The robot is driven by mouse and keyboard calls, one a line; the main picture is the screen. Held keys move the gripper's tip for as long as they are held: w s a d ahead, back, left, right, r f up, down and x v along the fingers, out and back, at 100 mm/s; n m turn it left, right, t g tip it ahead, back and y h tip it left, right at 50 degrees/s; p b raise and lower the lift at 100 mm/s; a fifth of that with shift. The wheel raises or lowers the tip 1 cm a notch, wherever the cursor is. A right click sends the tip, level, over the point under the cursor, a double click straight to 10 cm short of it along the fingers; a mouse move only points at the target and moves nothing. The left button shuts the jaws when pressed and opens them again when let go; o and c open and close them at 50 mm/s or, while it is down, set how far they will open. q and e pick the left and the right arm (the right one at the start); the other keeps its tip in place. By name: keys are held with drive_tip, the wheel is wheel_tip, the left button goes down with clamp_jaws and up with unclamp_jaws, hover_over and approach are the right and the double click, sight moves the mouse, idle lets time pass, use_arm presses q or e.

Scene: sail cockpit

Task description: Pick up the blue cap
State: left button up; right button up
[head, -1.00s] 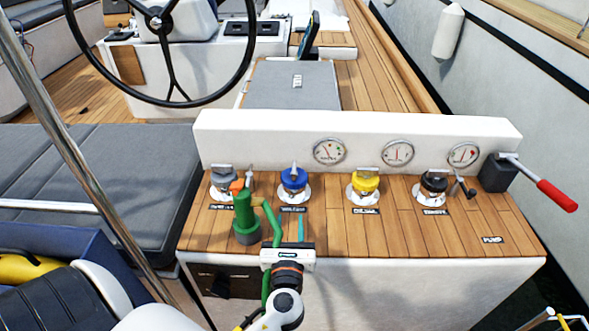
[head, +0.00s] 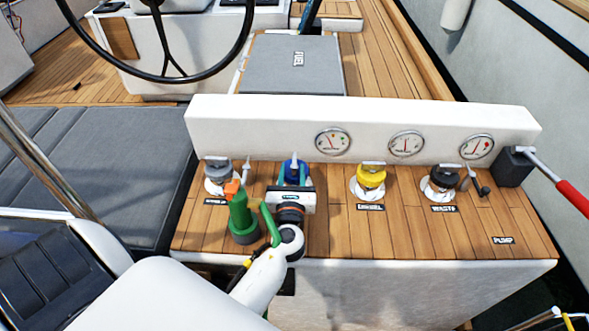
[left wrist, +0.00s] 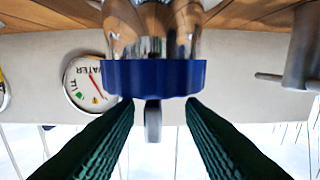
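The blue cap (head: 291,168) sits on its metal fitting on the wooden console top, second from the left. In the left wrist view the cap (left wrist: 155,78) shows close up, with its ribbed rim and a grey tab. My left gripper (head: 295,179) is at the cap, and its body partly hides it in the head view. In the left wrist view the green-lined fingers (left wrist: 160,103) are apart, one on each side of the tab, with their tips near the rim. Whether they touch the cap I cannot tell. My right gripper is not clearly visible.
A green nozzle (head: 241,220) and hose stand close left of my left gripper. A grey cap (head: 216,171) is beyond it. Yellow (head: 371,176) and black (head: 440,182) caps stand to the right. A white wall with gauges (head: 333,141) rises behind. A red-handled lever (head: 572,200) is at right.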

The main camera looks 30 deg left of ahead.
sight(295, 159)
use_arm(q)
drive_tip(key=x, duration=0.5)
drive_tip(key=shift+w+d, duration=0.1)
drive_tip(key=shift+w, duration=0.2)
clamp_jaws()
